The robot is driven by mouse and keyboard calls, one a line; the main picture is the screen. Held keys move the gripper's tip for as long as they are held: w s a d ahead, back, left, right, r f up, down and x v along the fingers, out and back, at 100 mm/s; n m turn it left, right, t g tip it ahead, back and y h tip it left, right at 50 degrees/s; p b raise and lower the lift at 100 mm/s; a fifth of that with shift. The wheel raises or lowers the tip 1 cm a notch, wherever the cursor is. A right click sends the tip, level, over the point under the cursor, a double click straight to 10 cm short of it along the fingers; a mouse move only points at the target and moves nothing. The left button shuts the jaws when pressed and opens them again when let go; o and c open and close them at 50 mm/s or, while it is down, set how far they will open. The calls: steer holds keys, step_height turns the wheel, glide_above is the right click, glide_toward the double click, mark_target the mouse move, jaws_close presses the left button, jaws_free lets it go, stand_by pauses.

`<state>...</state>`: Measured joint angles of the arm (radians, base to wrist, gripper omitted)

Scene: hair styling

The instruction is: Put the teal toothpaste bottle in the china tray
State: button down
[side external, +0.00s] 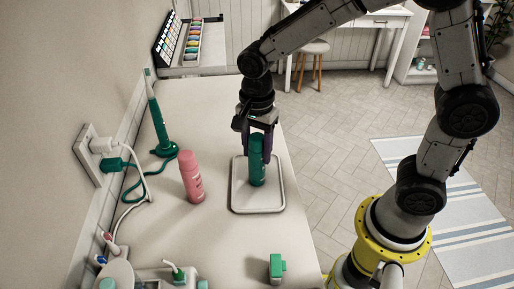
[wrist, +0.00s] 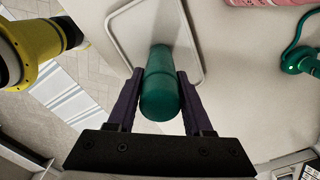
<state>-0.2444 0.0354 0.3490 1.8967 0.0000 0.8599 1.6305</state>
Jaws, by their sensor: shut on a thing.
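The teal toothpaste bottle (side external: 257,170) stands upright between the fingers of my gripper (side external: 256,140), over the white china tray (side external: 271,205). Its lower end is within the tray's outline; I cannot tell whether it touches the tray floor. My gripper points down and is shut on the bottle's upper part. In the wrist view the bottle (wrist: 160,90) sits between the two dark fingers of my gripper (wrist: 160,85), with the tray's rim (wrist: 113,22) behind it.
A pink bottle (side external: 191,177) stands left of the tray. A green electric toothbrush (side external: 160,125) with a cord stands near the wall outlet (side external: 97,152). A small green item (side external: 277,267) lies at the counter's front. Counter space behind the tray is clear.

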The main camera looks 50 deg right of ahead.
steer(key=shift+c, duration=1.5)
jaws_free()
step_height(320, 180, up, 12)
steer(key=shift+f, duration=0.2)
steer(key=shift+s+d+r, duration=0.1)
steer(key=shift+r, duration=0.3)
steer(key=s+d+n+t, duration=0.2)
steer(key=s+d+n, duration=0.2)
steer(key=s+n, duration=0.4)
steer(key=s+d+f+n+t, duration=0.1)
steer(key=s+d+n+t, duration=0.2)
steer(key=s+n, duration=0.4)
steer(key=shift+s+d+n+t, duration=0.35)
steer(key=shift+s+d, duration=0.2)
steer(key=shift+s, duration=0.2)
